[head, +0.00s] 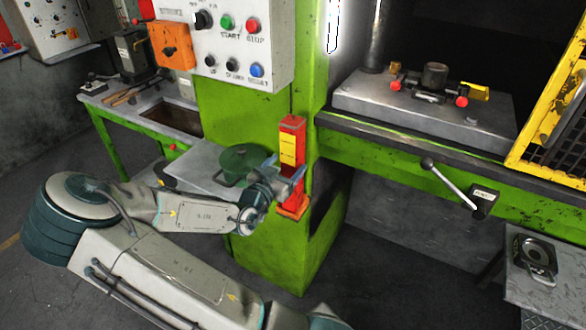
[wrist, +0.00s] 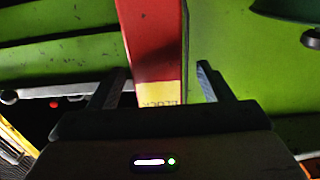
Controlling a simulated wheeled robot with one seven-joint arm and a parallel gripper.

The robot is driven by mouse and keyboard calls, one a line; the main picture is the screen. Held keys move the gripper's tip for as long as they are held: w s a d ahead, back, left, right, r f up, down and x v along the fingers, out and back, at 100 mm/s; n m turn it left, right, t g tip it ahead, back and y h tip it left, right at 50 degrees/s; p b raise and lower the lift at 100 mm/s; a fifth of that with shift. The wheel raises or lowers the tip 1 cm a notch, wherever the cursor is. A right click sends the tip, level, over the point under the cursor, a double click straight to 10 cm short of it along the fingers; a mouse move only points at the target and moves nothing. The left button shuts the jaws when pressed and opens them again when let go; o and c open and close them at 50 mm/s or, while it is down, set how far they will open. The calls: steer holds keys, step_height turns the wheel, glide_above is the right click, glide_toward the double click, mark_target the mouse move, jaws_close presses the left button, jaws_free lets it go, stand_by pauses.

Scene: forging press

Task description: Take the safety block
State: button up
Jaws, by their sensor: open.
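The safety block (head: 292,143) is a tall red bar with a yellow label. It stands upright against the green press post in an orange-red holder (head: 291,212) at its foot. In the wrist view the block (wrist: 154,45) runs between my two fingers, its yellow label partly hidden by the gripper body. My gripper (head: 288,174) is at the block's mid-height in the head view and hides part of it. The fingers are apart, one on each side of the block in the wrist view (wrist: 160,85), with a visible gap on the right side.
A control panel (head: 238,40) with buttons hangs above left. The press bed (head: 345,90) with a lever (head: 450,182) is at right. A grey shelf (head: 185,172) with a green round object sits behind my arm. A side table (head: 560,295) stands at lower right.

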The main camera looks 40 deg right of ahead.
steer(key=shift+w+d+p, duration=0.15)
steer(key=shift+d+p, duration=0.15)
steer(key=shift+d, duration=0.3)
steer(key=shift+f+p+x, duration=0.2)
steer(key=shift+p+x, duration=0.4)
steer(key=shift+x, duration=1.4)
jaws_close()
steer(key=shift+r, duration=0.1)
